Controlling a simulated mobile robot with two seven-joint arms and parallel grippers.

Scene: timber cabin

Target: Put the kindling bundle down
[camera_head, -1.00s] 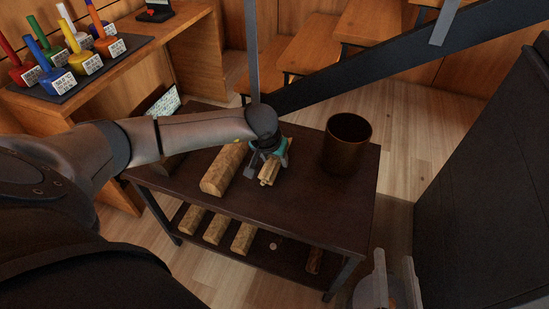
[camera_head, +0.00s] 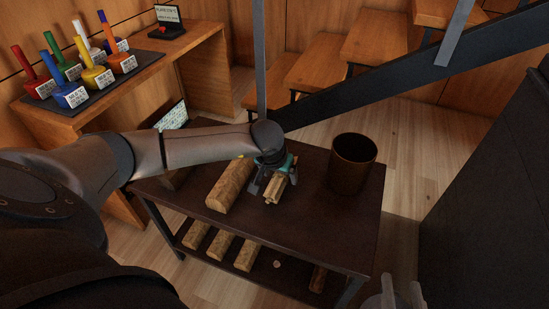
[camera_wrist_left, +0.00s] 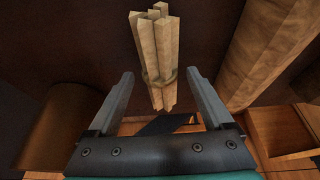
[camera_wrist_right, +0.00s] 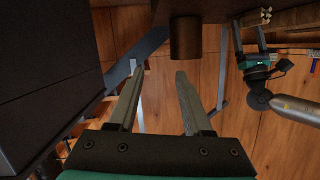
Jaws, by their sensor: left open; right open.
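The kindling bundle (camera_head: 275,190), pale sticks tied with a band, appears to lie on the dark table top (camera_head: 310,220), between a split log and a dark bucket. My left gripper (camera_head: 269,180) is at the bundle. In the left wrist view its fingers are spread, with a gap on each side of the bundle (camera_wrist_left: 154,50), whose near end reaches back between them. My right gripper (camera_wrist_right: 160,75) is open and empty, off the table's front right; only its tips show at the bottom of the head view (camera_head: 402,292).
The split log (camera_head: 230,186) lies close left of the bundle, and the bucket (camera_head: 352,163) stands to the right. More logs (camera_head: 222,246) lie on the lower shelf. The table's front right is clear.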

